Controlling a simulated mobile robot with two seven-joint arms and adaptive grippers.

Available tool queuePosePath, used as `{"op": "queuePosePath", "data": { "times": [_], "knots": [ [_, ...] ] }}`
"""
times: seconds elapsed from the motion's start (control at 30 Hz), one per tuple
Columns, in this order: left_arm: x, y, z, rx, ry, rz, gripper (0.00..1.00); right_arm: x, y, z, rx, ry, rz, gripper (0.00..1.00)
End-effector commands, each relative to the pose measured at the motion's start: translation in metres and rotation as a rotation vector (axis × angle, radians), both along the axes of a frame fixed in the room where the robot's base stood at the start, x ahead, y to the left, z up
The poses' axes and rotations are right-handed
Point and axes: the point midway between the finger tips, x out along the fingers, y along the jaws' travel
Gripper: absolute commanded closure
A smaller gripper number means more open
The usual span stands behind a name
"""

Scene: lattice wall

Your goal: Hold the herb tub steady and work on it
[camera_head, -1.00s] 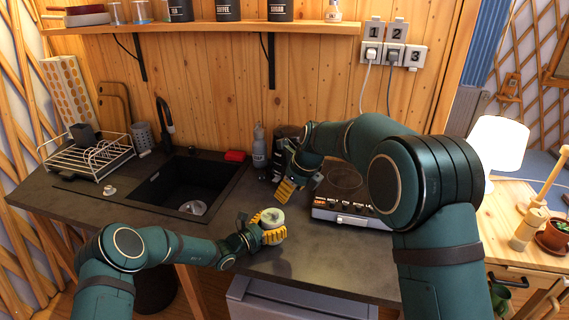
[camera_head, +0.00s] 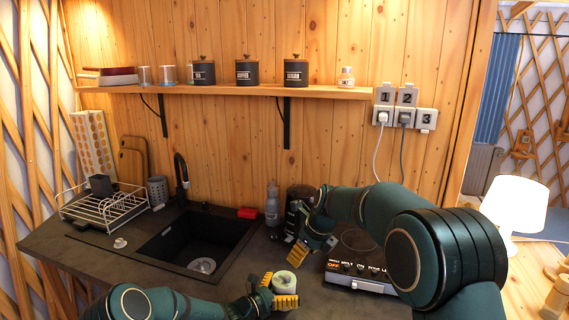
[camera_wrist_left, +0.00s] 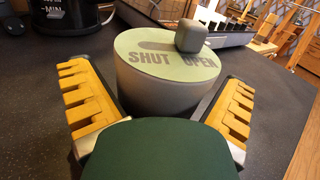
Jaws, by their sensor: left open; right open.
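The herb tub (camera_wrist_left: 160,85) is a round grey tub with a pale green lid marked SHUT and OPEN. A grey knob (camera_wrist_left: 192,36) sits at the OPEN end of the lid's dark slot. In the head view the tub (camera_head: 284,281) stands on the dark counter. My left gripper (camera_head: 277,290) is open, with its yellow fingers on either side of the tub; in the left wrist view a gap shows beside the fingers, and I cannot tell whether they touch. My right gripper (camera_head: 311,251) is open and empty, above the counter, behind and right of the tub.
A sink (camera_head: 196,243) lies left of the tub, with a dish rack (camera_head: 104,210) beyond it. A hob (camera_head: 358,268) is close by on the right. A bottle (camera_head: 272,204) and a dark appliance (camera_head: 298,200) stand behind. A shelf (camera_head: 225,91) runs above.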

Motion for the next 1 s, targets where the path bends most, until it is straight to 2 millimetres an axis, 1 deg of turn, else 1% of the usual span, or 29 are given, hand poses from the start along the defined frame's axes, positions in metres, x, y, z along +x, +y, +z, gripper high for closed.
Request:
{"op": "queuePosePath", "data": {
  "times": [0.27, 1.0],
  "knots": [
    [-0.002, 0.003, 0.001, 0.000, 0.000, 0.000, 0.00, 0.000, 0.000, 0.003, 0.000, 0.000, 0.000, 0.52],
    [-0.023, 0.029, 0.008, 0.000, 0.000, 0.000, 0.00, 0.000, 0.000, 0.020, 0.000, 0.000, 0.000, 0.52]
  ]
}}
